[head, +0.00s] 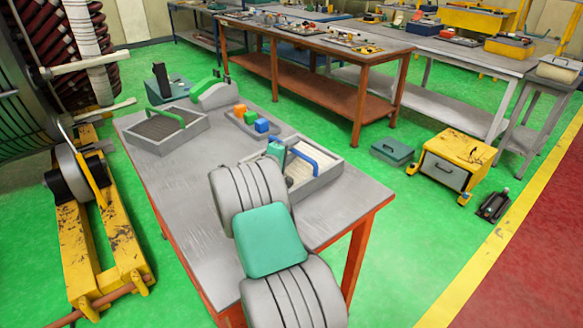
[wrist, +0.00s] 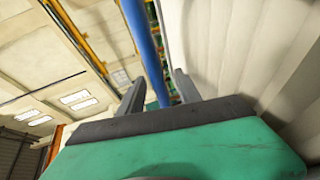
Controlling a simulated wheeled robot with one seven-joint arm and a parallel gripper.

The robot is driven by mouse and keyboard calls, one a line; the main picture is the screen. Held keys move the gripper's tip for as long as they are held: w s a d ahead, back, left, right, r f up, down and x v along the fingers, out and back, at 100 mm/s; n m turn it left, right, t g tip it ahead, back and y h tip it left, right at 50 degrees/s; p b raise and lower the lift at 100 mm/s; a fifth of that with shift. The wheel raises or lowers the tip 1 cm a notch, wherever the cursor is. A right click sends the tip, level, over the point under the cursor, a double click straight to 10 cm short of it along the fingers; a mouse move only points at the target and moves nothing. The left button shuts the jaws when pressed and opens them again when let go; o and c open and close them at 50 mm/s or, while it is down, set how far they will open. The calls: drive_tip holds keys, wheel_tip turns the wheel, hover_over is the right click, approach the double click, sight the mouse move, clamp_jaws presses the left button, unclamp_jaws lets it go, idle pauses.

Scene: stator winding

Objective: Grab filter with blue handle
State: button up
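The filter with the blue handle (head: 327,175) is a light grey tray-like frame with a pale inside, on the right part of the grey-topped table. Its blue handle (head: 325,159) arches over it. My arm hides its left part. In the wrist view the blue handle (wrist: 143,38) runs down between the two dark fingers of my gripper (wrist: 158,88). The fingers look apart, with a gap beside the handle, so I see no firm grip. The pale filter surface (wrist: 235,50) fills the right side. In the head view my gripper is mostly hidden by my arm.
A filter with a green handle (head: 166,131) stands at the table's left. A small tray with orange, green and blue blocks (head: 252,123) sits between the filters. A green-grey device (head: 212,95) is behind. The table's (head: 200,190) front left is clear.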

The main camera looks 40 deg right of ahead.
clamp_jaws()
idle(1.1)
drive_tip(key=shift+r, duration=0.15)
